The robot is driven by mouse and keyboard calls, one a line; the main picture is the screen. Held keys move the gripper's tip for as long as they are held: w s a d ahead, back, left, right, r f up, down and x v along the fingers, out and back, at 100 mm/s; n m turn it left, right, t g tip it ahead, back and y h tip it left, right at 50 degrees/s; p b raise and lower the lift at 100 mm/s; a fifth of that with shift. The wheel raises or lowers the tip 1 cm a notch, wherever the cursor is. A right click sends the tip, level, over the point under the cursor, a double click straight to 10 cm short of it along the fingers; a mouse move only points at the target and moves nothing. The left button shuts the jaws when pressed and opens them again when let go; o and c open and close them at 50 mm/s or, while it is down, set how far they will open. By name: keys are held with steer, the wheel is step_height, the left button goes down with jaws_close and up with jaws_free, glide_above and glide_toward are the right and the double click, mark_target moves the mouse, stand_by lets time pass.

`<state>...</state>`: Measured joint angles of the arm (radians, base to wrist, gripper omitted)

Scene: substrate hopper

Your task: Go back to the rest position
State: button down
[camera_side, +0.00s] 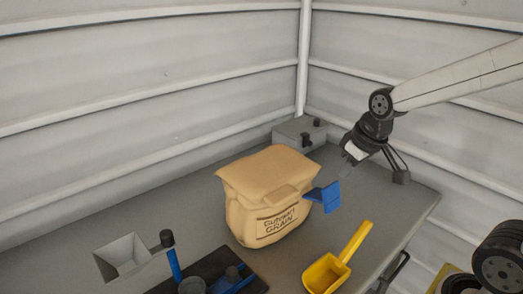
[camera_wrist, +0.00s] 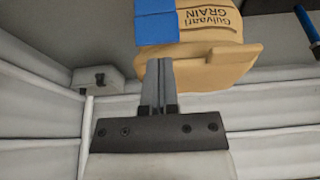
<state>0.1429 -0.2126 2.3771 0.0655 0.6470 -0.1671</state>
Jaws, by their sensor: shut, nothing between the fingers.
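My gripper (camera_side: 346,172) is in the air above the right part of the grey table, to the right of the grain bag. In the wrist view my gripper (camera_wrist: 159,62) has its two grey fingers together with nothing between them. The tan grain bag (camera_side: 252,199) stands upright on the table, and it also shows in the wrist view (camera_wrist: 215,60). A blue piece (camera_side: 324,198) sticks out at the bag's right side, and its flat blue face shows in the wrist view (camera_wrist: 156,25). The gripper looks apart from the bag in the side view.
A yellow scoop (camera_side: 328,272) lies near the table's front edge. A grey hopper (camera_side: 125,257) stands front left, beside a dark tray (camera_side: 245,275) with blue-handled tools. A grey box (camera_side: 300,133) sits in the back corner. Ribbed white walls (camera_side: 150,62) close off the back.

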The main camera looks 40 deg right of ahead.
steer(key=s+a+f, duration=0.1)
steer(key=a+f, duration=0.1)
steer(key=f, duration=0.3)
steer(key=s+a+f+g, duration=0.1)
steer(key=s+a+f, duration=0.1)
steer(key=f, duration=0.3)
steer(key=shift+s+f, duration=0.3)
steer(key=shift+f, duration=0.05)
steer(key=c, duration=1.3)
jaws_free()
